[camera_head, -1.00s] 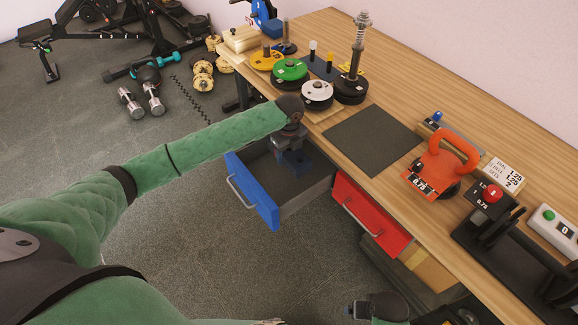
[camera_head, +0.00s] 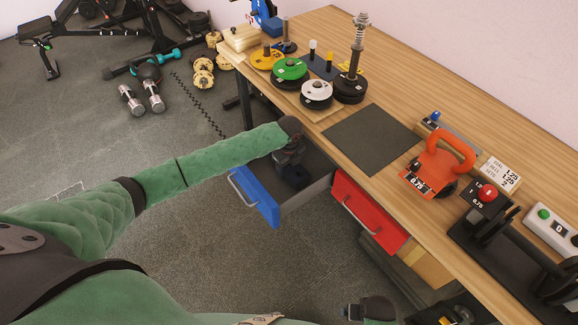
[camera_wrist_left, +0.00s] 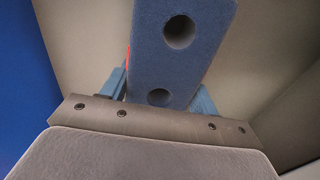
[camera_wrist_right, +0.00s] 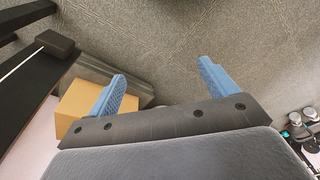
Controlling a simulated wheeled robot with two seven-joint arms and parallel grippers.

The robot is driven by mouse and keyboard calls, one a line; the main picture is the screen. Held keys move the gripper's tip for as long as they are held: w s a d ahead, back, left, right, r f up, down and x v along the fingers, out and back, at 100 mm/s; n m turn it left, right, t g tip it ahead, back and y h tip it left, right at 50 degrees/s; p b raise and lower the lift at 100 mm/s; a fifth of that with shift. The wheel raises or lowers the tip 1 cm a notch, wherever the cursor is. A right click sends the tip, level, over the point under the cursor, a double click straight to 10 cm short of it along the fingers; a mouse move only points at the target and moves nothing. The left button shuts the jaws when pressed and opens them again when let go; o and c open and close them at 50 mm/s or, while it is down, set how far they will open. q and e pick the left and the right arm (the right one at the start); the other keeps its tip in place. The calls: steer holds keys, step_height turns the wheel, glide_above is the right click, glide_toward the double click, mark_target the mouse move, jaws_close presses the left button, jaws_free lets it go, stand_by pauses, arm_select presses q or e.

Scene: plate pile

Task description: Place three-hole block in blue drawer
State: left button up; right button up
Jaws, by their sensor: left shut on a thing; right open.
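The blue drawer (camera_head: 254,197) is pulled open under the bench. My left gripper (camera_head: 293,177) reaches down into it. In the left wrist view my left gripper (camera_wrist_left: 160,85) is shut on the three-hole block (camera_wrist_left: 168,63), a blue-grey bar with two round holes showing and its far end cut off by the frame. The drawer's blue front (camera_wrist_left: 22,85) stands at the left and its pale inside lies around the block. I cannot tell whether the block touches the drawer floor. My right gripper (camera_wrist_right: 160,85) is open and empty over the floor.
The bench (camera_head: 335,105) carries weight plates (camera_head: 290,72), a dark mat (camera_head: 370,140) and an orange kettlebell (camera_head: 440,165). A cardboard-coloured box (camera_wrist_right: 92,100) shows near my right gripper.

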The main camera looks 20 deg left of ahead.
arm_select(q)
steer(key=o, duration=1.1)
steer(key=shift+f, duration=0.1)
steer(key=shift+r, duration=0.4)
step_height(320, 180, up, 6)
steer(key=shift+f+b, duration=0.1)
steer(key=shift+b, duration=0.8)
steer(key=shift+r, duration=0.6)
arm_select(e)
step_height(320, 180, up, 8)
steer(key=shift+w+a+f, duration=0.2)
steer(key=shift+w, duration=0.05)
